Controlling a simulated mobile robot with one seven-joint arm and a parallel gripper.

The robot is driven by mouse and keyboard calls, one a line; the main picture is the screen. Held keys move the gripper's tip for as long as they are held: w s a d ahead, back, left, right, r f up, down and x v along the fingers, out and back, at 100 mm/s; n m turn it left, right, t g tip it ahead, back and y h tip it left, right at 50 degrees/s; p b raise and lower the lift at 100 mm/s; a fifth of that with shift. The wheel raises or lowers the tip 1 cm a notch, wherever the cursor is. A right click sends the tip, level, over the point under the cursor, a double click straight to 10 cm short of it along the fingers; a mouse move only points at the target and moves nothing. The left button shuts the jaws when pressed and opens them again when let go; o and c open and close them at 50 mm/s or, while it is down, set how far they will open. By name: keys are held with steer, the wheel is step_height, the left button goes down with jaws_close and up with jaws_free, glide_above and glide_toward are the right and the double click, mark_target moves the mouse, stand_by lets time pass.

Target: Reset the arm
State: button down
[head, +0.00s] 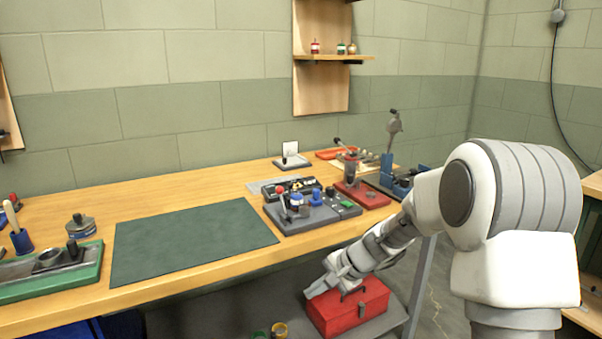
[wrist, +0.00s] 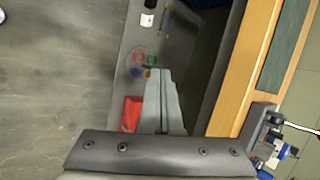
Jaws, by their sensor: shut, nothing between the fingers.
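My gripper (head: 309,292) is in front of the workbench, lower than its top, at the end of my arm reaching in from the right. In the wrist view the two grey fingers (wrist: 160,73) lie together, shut, with nothing between them. In the head view the gripper appears in front of or over the left end of a red toolbox (head: 352,308). I cannot tell whether it touches the box. Part of the red box (wrist: 131,112) also shows beside the fingers in the wrist view.
The wooden workbench (head: 180,195) carries a dark green mat (head: 190,240), a grey control unit (head: 310,216) and a green-based fixture (head: 50,272). Several small coloured rings (wrist: 138,60) lie on the grey surface below. The mat is bare.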

steer(key=s+d+r+n+h, duration=0.35)
steer(key=s+r+n, duration=0.25)
steer(key=s+r, duration=0.8)
steer(key=s+d+r+n+t+h, duration=0.15)
steer(key=s+d, duration=0.25)
steer(key=s, duration=0.4)
steer(key=s+d+r+n+t+h, duration=0.15)
steer(key=s+d, duration=0.25)
steer(key=s, duration=0.4)
step_height(320, 180, up, 19)
steer(key=p, duration=2)
steer(key=shift+a+g, duration=0.35)
steer(key=shift+g, duration=0.05)
